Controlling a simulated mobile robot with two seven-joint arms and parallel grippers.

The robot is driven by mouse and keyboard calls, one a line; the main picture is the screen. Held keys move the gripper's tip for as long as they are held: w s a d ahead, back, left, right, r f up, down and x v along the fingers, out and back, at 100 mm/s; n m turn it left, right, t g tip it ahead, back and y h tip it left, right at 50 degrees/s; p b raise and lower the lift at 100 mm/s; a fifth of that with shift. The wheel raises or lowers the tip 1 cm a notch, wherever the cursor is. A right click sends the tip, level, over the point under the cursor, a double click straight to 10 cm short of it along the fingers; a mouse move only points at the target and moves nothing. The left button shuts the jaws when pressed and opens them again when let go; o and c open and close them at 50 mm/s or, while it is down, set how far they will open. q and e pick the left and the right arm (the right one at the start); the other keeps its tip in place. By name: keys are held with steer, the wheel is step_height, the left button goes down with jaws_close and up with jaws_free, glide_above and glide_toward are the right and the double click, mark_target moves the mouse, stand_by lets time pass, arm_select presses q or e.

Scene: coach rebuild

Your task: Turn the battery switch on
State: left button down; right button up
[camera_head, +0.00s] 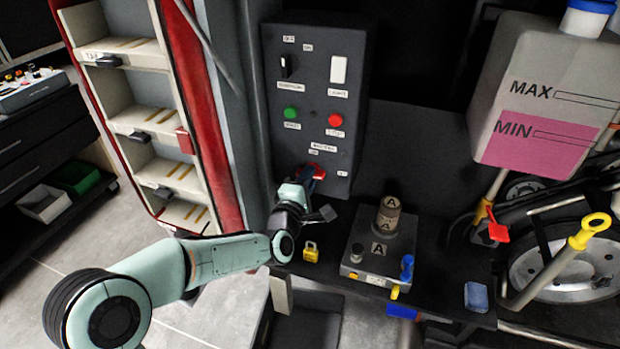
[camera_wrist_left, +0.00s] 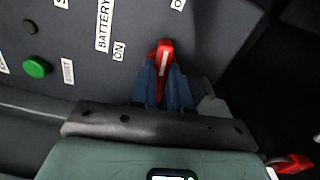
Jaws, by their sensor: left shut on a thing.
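The battery switch has a red handle (camera_head: 317,171) low on the dark control panel (camera_head: 341,104). In the left wrist view the red handle (camera_wrist_left: 165,50) carries a white stripe. The handle lies sideways on the panel, pointing toward a small label (camera_head: 342,173) at its right; the ON label (camera_wrist_left: 119,50) is above the switch. My left gripper (camera_head: 309,178) is at the switch, its blue fingers (camera_wrist_left: 162,78) shut on the handle from both sides. The switch's base is mostly hidden by the fingers. My right gripper is not in view.
The panel also has a green button (camera_head: 291,113), a red button (camera_head: 335,120) and a black knob (camera_head: 288,66). On the bench below are a yellow padlock (camera_head: 311,251) and a grey box (camera_head: 378,250). A tank (camera_head: 545,90) stands at the right.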

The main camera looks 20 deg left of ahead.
arm_select(q)
steer(key=shift+f+n+b, duration=0.1)
steer(key=shift+n+b, duration=1.5)
steer(key=shift+b, duration=0.05)
steer(key=shift+n+b, duration=0.5)
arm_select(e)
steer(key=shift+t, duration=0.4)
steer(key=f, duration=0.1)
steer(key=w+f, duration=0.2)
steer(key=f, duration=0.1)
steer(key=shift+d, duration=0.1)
